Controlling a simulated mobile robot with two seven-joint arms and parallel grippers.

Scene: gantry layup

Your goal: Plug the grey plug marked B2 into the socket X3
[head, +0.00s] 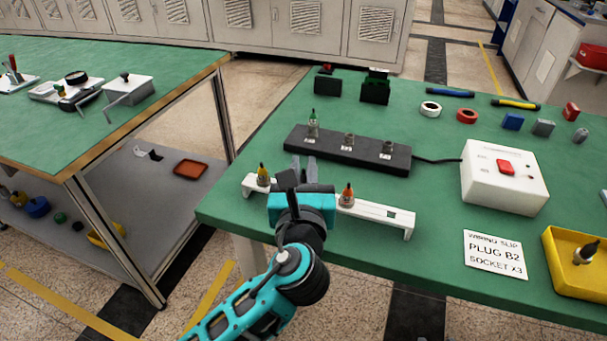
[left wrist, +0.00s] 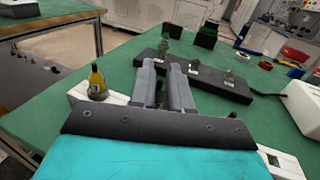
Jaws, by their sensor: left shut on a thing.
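My left gripper (head: 304,163) is over the middle of the white plug rack (head: 377,213), pointing at the black socket strip (head: 365,154). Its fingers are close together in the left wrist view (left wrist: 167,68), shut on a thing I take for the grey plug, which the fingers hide. A yellow plug (head: 263,172) and an orange plug (head: 347,195) stand in the rack on either side of the gripper.
A white box with a red switch (head: 505,168) is cabled to the strip's right end. A slip (head: 496,254) reads plug B2, socket X3. A yellow tray (head: 562,270) at right holds a plug-like part. Tape rings and small blocks lie behind. Green bench between rack and strip is clear.

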